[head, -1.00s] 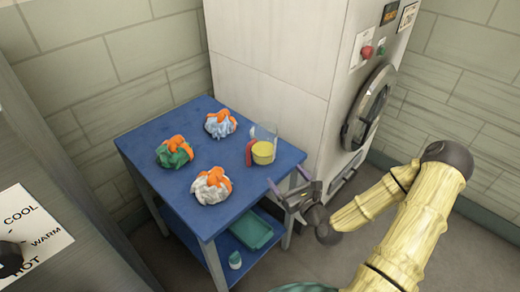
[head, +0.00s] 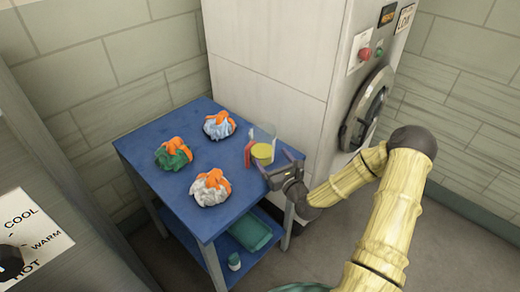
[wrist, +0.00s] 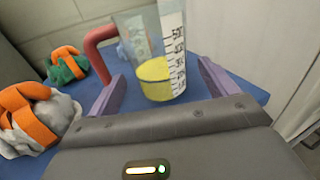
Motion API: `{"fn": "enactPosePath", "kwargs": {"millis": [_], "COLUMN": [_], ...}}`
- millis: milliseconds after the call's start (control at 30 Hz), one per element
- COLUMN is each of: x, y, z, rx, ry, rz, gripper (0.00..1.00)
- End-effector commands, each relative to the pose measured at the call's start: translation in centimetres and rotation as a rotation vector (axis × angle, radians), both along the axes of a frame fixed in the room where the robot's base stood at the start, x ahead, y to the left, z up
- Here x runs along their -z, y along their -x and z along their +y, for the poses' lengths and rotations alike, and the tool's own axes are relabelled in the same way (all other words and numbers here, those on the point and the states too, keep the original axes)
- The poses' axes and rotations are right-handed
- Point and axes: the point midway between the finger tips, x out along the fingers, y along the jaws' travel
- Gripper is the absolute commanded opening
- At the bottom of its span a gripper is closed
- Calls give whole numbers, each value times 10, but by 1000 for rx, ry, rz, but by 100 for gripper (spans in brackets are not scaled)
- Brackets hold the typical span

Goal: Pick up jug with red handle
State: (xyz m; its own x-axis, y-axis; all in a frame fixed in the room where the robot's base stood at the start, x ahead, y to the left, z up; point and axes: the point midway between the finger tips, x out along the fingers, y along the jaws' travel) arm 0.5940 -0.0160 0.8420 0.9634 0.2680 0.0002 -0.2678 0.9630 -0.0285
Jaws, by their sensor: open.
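The jug (head: 263,146) is clear, with a red handle (head: 249,151) on its left and yellow contents at the bottom. It stands upright near the right edge of the blue table (head: 215,229). In the wrist view the jug (wrist: 155,65) shows measuring marks, and its red handle (wrist: 97,47) points left. My gripper (head: 271,167) is at the table's right edge, close in front of the jug. In the wrist view its two purple fingers (wrist: 158,88) are spread, with the jug's lower part between or just beyond them. I cannot tell whether they touch it.
Three sling bags with orange straps, white (head: 211,190), green (head: 173,155) and light blue (head: 219,126), lie left of the jug. A large white machine (head: 275,75) stands close behind and right of the table. A green tray (head: 250,232) sits on the lower shelf.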

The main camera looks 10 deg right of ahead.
Motion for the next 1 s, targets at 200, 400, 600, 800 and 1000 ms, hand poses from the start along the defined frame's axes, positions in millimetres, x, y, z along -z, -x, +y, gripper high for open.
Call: {"fn": "enactPosePath", "kwargs": {"millis": [200, 400, 600, 800, 1000], "x": [0, 0, 0, 0, 1], "y": [-28, -30, -32, -56, -78], "z": [9, 9, 10, 18, 24], "rx": [-1, -1, -2, -3, -2], "ry": [1, 0, 1, 2, 2], "rz": [-1, 1, 0, -3, -1], "gripper": [85, 85, 85, 85, 85]}}
